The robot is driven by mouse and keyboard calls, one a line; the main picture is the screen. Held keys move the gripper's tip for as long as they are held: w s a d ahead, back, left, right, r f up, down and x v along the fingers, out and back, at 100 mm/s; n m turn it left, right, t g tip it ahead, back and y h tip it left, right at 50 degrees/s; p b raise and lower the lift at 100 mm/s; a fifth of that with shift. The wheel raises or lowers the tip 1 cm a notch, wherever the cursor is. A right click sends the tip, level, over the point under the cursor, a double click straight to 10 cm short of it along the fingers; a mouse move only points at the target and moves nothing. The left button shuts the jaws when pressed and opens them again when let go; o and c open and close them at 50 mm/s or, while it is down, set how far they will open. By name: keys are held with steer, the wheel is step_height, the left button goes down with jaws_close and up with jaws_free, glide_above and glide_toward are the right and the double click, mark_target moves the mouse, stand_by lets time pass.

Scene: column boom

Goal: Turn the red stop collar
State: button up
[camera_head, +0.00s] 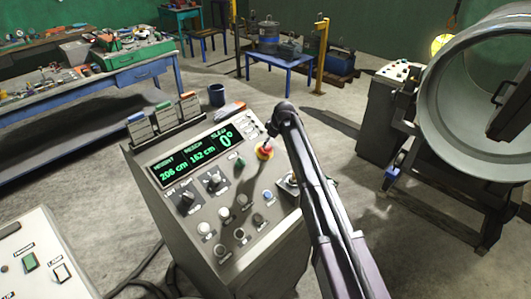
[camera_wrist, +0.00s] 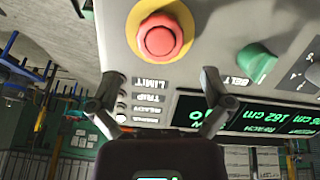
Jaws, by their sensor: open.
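The red stop collar (camera_head: 265,152) is a round red knob on a yellow base, on the sloping top of the grey control console (camera_head: 150,205), right of its green display. In the wrist view the red stop collar (camera_wrist: 160,36) shows whole at the top centre, its yellow ring around it. My gripper (camera_wrist: 162,76) is open and empty, its two fingers spread below the collar in that picture and not around it. In the head view my gripper (camera_head: 269,138) is small and dark, close by the collar; I cannot tell the exact gap.
A green BELT knob (camera_wrist: 257,62) sits right of the collar in the wrist view. The display (camera_head: 195,158) reads 206 cm, 162 cm and 0°. Several knobs and buttons crowd the console below it.

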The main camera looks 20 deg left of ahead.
steer(key=shift+b+x, duration=2.55)
steer(key=shift+x, duration=0.5)
steer(key=c, duration=1)
